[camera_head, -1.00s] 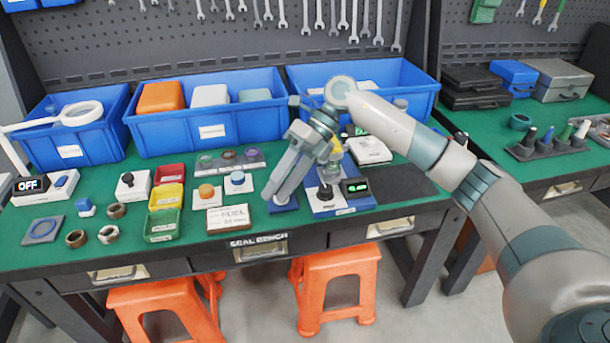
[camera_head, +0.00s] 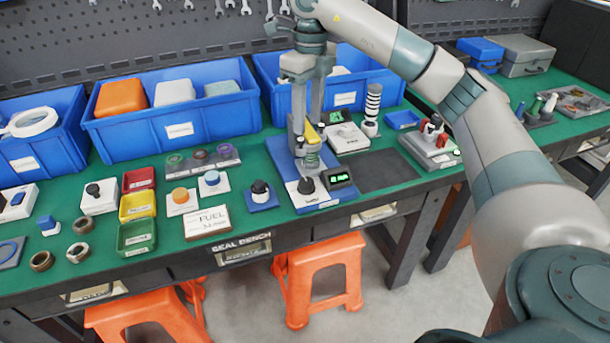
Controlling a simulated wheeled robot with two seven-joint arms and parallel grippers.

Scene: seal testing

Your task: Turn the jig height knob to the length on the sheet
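The jig (camera_head: 318,200) is a blue and white base at the bench's middle. It carries a black knob (camera_head: 306,185) at the front, a small display with green digits (camera_head: 340,178) too small to read, and a spring-like part (camera_head: 311,160) below a yellow part (camera_head: 311,133). The sheet (camera_head: 207,222) is a white card reading "FUEL", with a smaller line below that I cannot read surely. My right gripper (camera_head: 308,138) points down over the back of the jig, behind the knob, fingers apart and nothing visibly held. It partly hides the jig's upright. My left gripper is out of view.
A dark knob on a blue base (camera_head: 261,194) stands left of the jig. Red, yellow and green trays (camera_head: 137,237) and several rings lie further left. A white box (camera_head: 348,139) and a striped black-and-white post (camera_head: 372,110) stand behind right. A dark mat (camera_head: 385,171) is bare.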

